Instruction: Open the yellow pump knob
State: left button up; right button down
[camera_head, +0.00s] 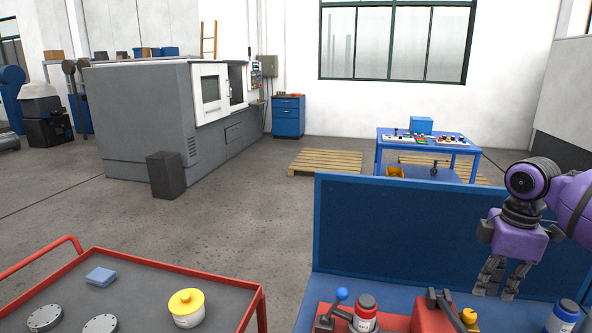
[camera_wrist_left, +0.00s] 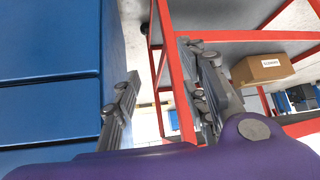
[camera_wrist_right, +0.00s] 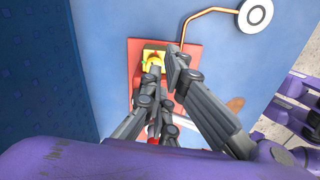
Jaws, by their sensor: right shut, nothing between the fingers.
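The yellow knob (camera_head: 468,316) sits on a red valve body (camera_head: 432,315) on the blue bench, at the bottom of the head view. In the right wrist view the yellow knob (camera_wrist_right: 153,62) shows on its red base (camera_wrist_right: 135,50), partly hidden by the fingers. My right gripper (camera_head: 502,288) points down just right of the knob in the head view; its fingertips (camera_wrist_right: 165,66) overlap the knob in the wrist view. It is shut and empty; contact cannot be told. My left gripper (camera_wrist_left: 163,95) is open and empty, outside the head view.
A blue-knobbed lever (camera_head: 341,294) and a red-capped jar (camera_head: 365,313) stand left of the valve. A blue-capped jar (camera_head: 563,317) stands right. A blue back panel (camera_head: 400,222) rises behind. A red-rimmed cart (camera_head: 235,309) stands left. A copper-coloured pipe (camera_wrist_right: 200,13) runs near the valve.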

aim_at(469, 316)
pick_arm(q)
jog(key=shift+s+a+f+b, duration=0.1)
jog(key=shift+a+f+b, duration=0.05)
jog(key=shift+f+b, duration=0.7)
pick_arm(e)
notch_tip(469, 316, down, 7)
jog(key=n, duration=0.1)
jog(key=shift+s+f, duration=0.15)
jog(key=shift+s, duration=0.25)
pick_arm(q)
jog(key=shift+a+r, duration=0.1)
jog(key=shift+r, duration=0.1)
pick_arm(e)
jog(key=shift+w+a, duration=0.1)
jog(key=shift+w+p, duration=0.2)
jog(key=shift+p, duration=0.2)
pick_arm(q)
jog(key=shift+w+d+r+p, duration=0.15)
jog(key=shift+w+r+p, duration=0.1)
jog(key=shift+r, duration=0.15)
jog(key=shift+w+d+r+p, duration=0.1)
jog(key=shift+w+d+r, duration=0.1)
jog(key=shift+r, duration=0.15)
pick_arm(e)
jog(key=shift+w+d, duration=0.2)
